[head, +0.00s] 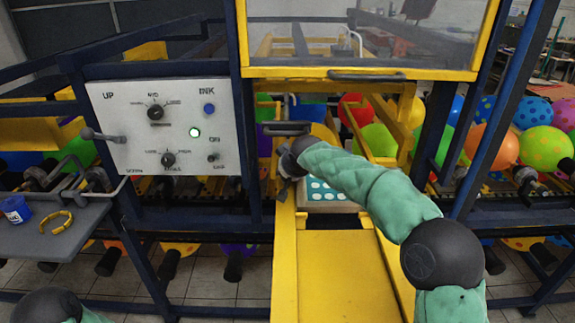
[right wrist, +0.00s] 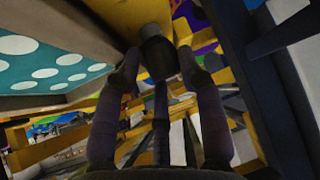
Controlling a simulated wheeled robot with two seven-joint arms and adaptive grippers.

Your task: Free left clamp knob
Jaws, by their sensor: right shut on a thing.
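The left clamp knob (right wrist: 159,58) is a dark, rounded knob against yellow metal in the right wrist view. My right gripper (right wrist: 158,70) is shut on it, with one finger on each side. In the head view my right gripper (head: 285,167) is at the left side of the teal plate with white dots (head: 330,190), and the knob is mostly hidden there by the gripper and wrist. The plate also shows at upper left in the right wrist view (right wrist: 50,65). My left gripper is outside the head view; only part of the left arm shows at bottom left.
A control panel (head: 165,125) with knobs and a lit green button stands at left. A clear guard with a yellow frame (head: 360,73) hangs above the plate. A grey side shelf (head: 45,240) holds a blue cup (head: 15,209) and a yellow ring (head: 58,223). Balloons line both sides.

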